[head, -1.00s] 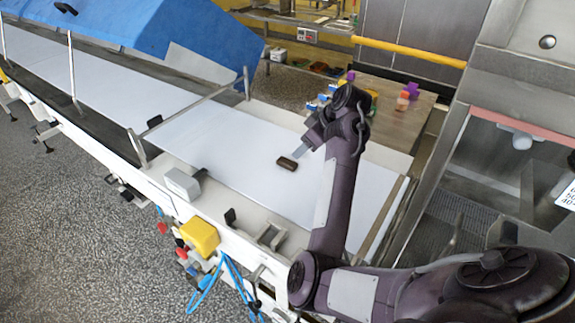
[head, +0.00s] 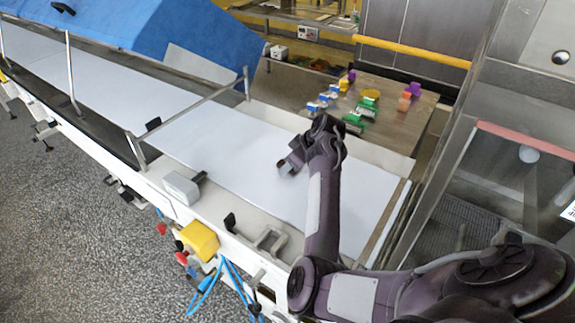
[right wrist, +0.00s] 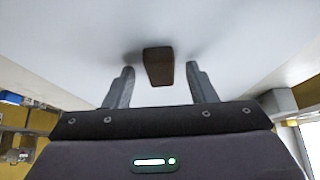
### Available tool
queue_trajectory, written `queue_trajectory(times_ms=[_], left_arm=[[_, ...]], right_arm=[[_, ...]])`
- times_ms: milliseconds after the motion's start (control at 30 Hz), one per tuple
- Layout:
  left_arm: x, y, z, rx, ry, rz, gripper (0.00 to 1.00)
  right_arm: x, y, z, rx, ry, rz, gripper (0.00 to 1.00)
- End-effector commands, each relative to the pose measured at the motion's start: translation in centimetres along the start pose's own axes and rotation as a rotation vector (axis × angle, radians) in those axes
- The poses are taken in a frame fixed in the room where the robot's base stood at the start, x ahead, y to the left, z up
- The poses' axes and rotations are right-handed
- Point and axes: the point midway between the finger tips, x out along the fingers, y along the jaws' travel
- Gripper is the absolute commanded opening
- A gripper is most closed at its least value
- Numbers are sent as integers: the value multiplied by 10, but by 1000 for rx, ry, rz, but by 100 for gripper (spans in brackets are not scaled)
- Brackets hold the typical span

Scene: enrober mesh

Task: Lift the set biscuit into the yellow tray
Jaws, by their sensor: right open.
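The set biscuit, a dark brown block, lies on the white belt (head: 235,150). The right wrist view shows the biscuit (right wrist: 158,66) in the gap between the two fingers of my right gripper (right wrist: 160,76), level with their tips and apart from both. In the head view my right gripper (head: 288,167) is low over the belt and hides most of the biscuit. The gripper is open and holds nothing. My left gripper is out of view. I cannot make out a yellow tray for certain; a small round yellow item (head: 371,94) stands on the wooden table.
The wooden table (head: 400,125) beyond the belt carries several small blue, green, orange and purple items. A blue cover (head: 170,35) spans the belt at upper left. A yellow box (head: 200,239) sits on the machine's near side. The belt around the gripper is clear.

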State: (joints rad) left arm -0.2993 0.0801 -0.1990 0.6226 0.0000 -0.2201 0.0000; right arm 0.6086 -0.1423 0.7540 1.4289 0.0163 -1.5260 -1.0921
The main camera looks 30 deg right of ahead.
Motion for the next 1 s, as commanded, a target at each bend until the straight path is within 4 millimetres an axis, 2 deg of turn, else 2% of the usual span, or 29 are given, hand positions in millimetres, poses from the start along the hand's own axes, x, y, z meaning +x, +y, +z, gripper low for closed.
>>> queue_trajectory(times_ms=[100, 400, 767, 1000], left_arm=[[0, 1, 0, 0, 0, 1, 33], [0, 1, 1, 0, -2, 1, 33], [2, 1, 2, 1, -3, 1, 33], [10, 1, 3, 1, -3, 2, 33]], right_arm=[[0, 0, 0, 0, 0, 0, 50], [0, 0, 0, 0, 0, 0, 12], [-3, 0, -2, -1, 0, 1, 12], [-26, 1, -16, -3, 2, 4, 12]])
